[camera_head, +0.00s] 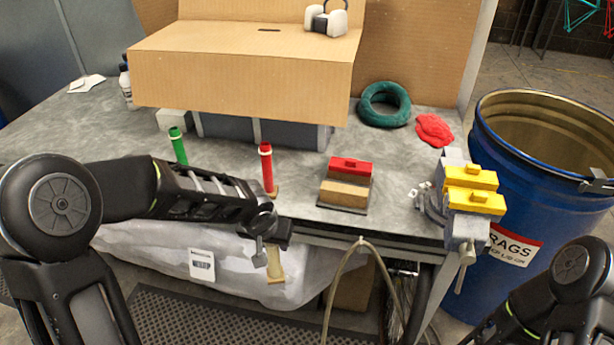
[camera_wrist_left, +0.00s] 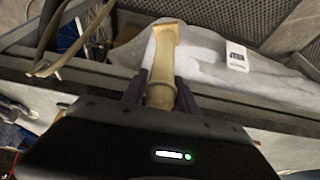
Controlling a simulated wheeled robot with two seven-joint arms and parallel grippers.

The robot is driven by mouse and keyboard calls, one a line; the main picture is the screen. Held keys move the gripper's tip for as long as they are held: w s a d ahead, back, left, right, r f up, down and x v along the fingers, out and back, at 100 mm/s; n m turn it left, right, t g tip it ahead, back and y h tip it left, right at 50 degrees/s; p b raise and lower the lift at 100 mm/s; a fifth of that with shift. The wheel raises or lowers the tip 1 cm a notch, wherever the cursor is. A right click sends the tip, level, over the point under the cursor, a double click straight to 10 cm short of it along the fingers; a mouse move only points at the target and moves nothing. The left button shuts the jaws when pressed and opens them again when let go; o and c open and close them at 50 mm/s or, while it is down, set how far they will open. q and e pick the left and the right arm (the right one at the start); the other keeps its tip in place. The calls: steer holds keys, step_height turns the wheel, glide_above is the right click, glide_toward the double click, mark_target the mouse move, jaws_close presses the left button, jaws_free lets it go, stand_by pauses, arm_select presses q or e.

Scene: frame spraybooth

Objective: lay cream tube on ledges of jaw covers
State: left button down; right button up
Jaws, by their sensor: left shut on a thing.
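The cream tube (camera_head: 275,268) hangs from my left gripper (camera_head: 267,246), beyond the front edge of the workbench. In the left wrist view the left gripper's two dark fingers (camera_wrist_left: 160,92) are shut on the cream tube (camera_wrist_left: 163,62), one on each side. Its tan square end (camera_wrist_left: 167,34) points away from the gripper. The yellow jaw covers (camera_head: 476,200) sit side by side on the grey vise (camera_head: 465,228) at the bench's right corner, well right of the tube. Their ledges are hard to make out. My right gripper is out of view.
A green tube (camera_head: 178,146) and a red tube (camera_head: 267,168) stand upright on the bench (camera_head: 110,135). A red-and-tan block (camera_head: 346,184) lies between the red tube and vise. A blue rag drum (camera_head: 530,235) stands right of the vise. A cardboard box (camera_head: 240,78) overhangs behind.

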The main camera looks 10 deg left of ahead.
mark_target(280, 279)
arm_select(q)
steer(key=s+f, duration=0.1)
steer(key=f, duration=0.1)
steer(key=s+f, duration=0.1)
steer(key=f, duration=0.2)
steer(key=d+f, duration=0.1)
steer(key=f, duration=0.2)
steer(key=shift+s+d+f, duration=0.1)
steer(key=shift+s+f, duration=0.05)
steer(key=shift+s, duration=0.25)
steer(key=shift+s+d+f, duration=0.2)
steer(key=shift+s+f, duration=0.05)
steer(key=shift+f, duration=0.2)
